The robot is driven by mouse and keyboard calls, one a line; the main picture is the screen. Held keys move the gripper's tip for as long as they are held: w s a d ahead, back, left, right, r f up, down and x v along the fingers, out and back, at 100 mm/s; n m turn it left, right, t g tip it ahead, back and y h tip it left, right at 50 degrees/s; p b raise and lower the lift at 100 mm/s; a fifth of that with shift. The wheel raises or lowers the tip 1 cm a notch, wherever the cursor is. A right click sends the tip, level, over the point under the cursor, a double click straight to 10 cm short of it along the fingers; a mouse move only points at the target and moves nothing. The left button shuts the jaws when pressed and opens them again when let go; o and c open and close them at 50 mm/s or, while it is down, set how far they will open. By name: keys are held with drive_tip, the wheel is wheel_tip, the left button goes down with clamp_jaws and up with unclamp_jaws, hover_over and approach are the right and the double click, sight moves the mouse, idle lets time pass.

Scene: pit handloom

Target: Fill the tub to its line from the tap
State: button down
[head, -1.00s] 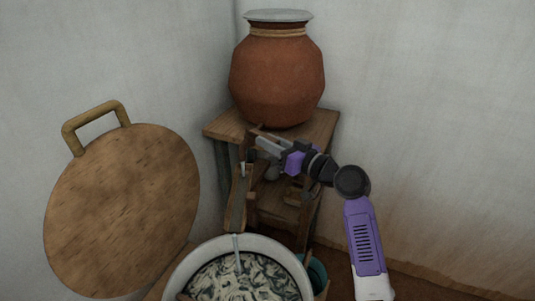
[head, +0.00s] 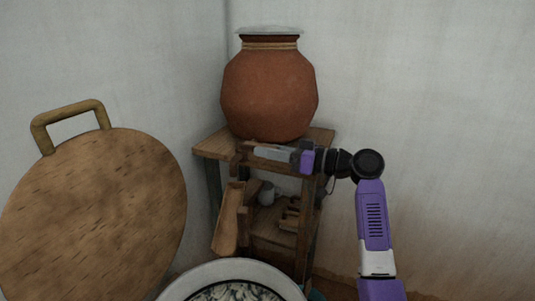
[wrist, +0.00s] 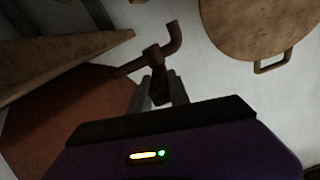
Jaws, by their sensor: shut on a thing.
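The white-rimmed round tub (head: 235,269) shows only its far part at the bottom of the head view. Mottled pale and dark green contents (head: 238,292) show inside; no fill line is visible. The dark brown tap (wrist: 170,38) with its bent spout juts from the clay pot (wrist: 65,120) in the wrist view. In the head view my gripper (head: 255,152) hides most of the tap. A sloping wooden chute (head: 229,218) comes down towards the tub.
The lidded clay pot (head: 269,92) stands on a wooden stand (head: 215,147) in the corner. A large round wooden board (head: 95,215) with a handle fills the left. Walls close in behind and right.

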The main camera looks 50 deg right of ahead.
drive_tip(key=c, duration=1.2)
unclamp_jaws()
drive_tip(key=shift+c, duration=0.2)
drive_tip(key=v, duration=0.7)
drive_tip(key=shift+s+d, duration=0.15)
drive_tip(key=shift+s, duration=0.25)
